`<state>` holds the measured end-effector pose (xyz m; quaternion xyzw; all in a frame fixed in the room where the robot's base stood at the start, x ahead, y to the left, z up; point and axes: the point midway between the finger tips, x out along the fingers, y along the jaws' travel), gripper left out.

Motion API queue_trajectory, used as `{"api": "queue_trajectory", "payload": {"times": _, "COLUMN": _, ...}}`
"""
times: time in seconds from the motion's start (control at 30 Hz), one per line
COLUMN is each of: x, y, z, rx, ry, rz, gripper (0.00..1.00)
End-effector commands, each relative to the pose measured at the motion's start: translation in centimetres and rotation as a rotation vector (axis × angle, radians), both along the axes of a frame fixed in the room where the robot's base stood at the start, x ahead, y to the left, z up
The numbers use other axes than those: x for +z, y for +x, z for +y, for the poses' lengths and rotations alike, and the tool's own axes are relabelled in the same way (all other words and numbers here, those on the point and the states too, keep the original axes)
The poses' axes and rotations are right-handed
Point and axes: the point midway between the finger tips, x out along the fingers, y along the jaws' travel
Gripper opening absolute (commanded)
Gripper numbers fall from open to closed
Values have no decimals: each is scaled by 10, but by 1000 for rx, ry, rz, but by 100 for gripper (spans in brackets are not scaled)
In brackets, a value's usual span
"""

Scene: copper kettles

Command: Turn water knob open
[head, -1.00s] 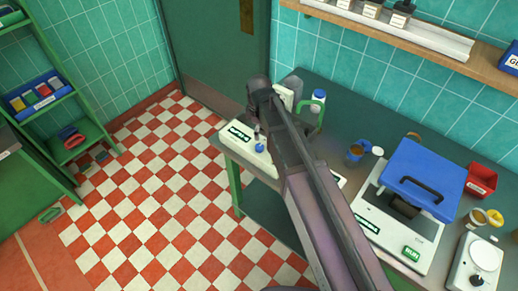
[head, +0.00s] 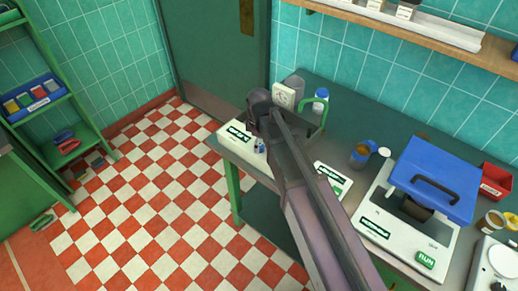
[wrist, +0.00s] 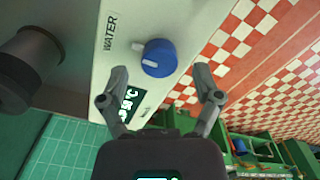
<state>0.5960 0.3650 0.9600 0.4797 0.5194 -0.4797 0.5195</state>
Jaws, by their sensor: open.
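The blue water knob (wrist: 158,58) sits on the white front panel (wrist: 142,22) of a machine, beside the printed word WATER. A white mark shows on the knob's left side. My gripper (wrist: 160,74) is open in the wrist view, with one fingertip on each side of the knob's lower edge. The fingers look apart from the knob; contact cannot be told. In the head view, the white machine (head: 232,143) stands at the counter's left end, and a small blue knob (head: 260,147) shows beside my arm. My arm covers part of the machine.
A white-faced dial (head: 284,97) and a bottle with a blue cap (head: 320,102) stand behind my arm.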

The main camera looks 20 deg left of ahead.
Motion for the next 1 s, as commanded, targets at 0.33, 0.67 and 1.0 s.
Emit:
{"api": "queue_trajectory", "payload": {"times": 0.33, "x": -13, "y": 0, "z": -1, "rx": -1, "ry": 0, "rz": 0, "gripper": 82}}
{"api": "queue_trajectory", "payload": {"times": 0.67, "x": -13, "y": 0, "z": -1, "rx": -1, "ry": 0, "rz": 0, "gripper": 79}}
{"api": "queue_trajectory", "payload": {"times": 1.0, "x": -13, "y": 0, "z": -1, "rx": -1, "ry": 0, "rz": 0, "gripper": 0}}
